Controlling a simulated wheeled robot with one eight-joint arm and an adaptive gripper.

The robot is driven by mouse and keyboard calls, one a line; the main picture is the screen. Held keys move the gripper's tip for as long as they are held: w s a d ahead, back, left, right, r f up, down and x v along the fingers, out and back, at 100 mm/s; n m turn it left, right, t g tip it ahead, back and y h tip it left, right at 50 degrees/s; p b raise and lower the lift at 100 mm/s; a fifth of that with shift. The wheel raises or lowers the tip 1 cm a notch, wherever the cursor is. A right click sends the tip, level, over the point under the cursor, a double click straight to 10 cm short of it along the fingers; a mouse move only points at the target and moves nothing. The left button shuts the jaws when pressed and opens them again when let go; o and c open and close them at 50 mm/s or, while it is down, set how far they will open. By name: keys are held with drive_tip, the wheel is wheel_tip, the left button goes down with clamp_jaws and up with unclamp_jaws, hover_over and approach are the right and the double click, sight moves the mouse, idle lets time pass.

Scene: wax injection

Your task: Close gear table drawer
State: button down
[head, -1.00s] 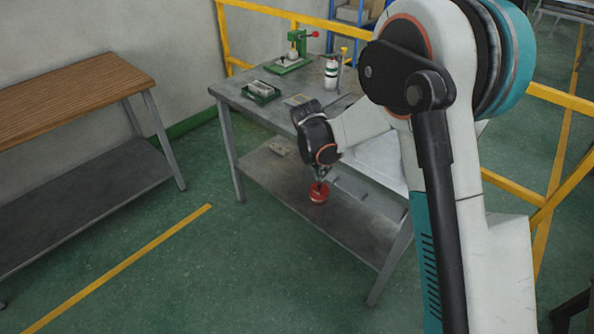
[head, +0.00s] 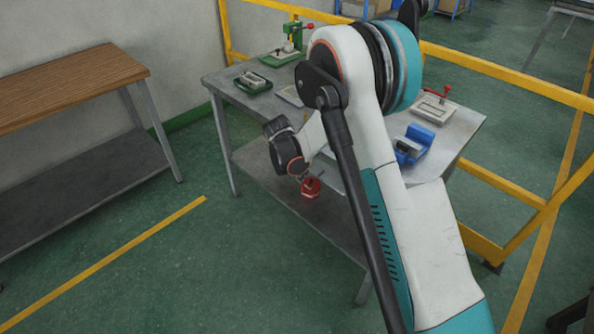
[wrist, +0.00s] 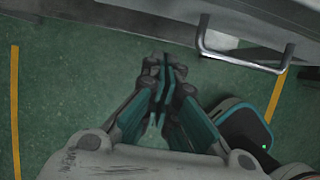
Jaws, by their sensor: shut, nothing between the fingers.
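The gear table (head: 222,84) is a grey metal table with a lower shelf, in the middle of the head view. Its drawer is mostly hidden behind my arm there. In the wrist view, a grey drawer front (wrist: 275,18) with a bar handle (wrist: 243,62) shows at the upper right. How far the drawer stands out cannot be told. My gripper (wrist: 163,72) is shut and empty, left of the handle and apart from it, over green floor. In the head view my gripper (head: 302,178) is small, low at the table's front side.
A red object (head: 311,188) shows at the lower shelf, near my gripper. A green press (head: 285,52), a green tray (head: 253,82) and a blue vise (head: 412,146) stand on the tabletop. A wooden-topped bench (head: 70,82) is left, with clear floor between. Yellow rails (head: 500,80) run behind.

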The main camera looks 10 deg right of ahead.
drive_tip(key=shift+w+d+f+b, duration=0.25)
drive_tip(key=shift+w+d+b, duration=0.15)
drive_tip(key=shift+w+d, duration=0.4)
drive_tip(key=shift+w+d+f+b, duration=0.25)
drive_tip(key=shift+w+d+b, duration=0.15)
drive_tip(key=shift+d, duration=0.55)
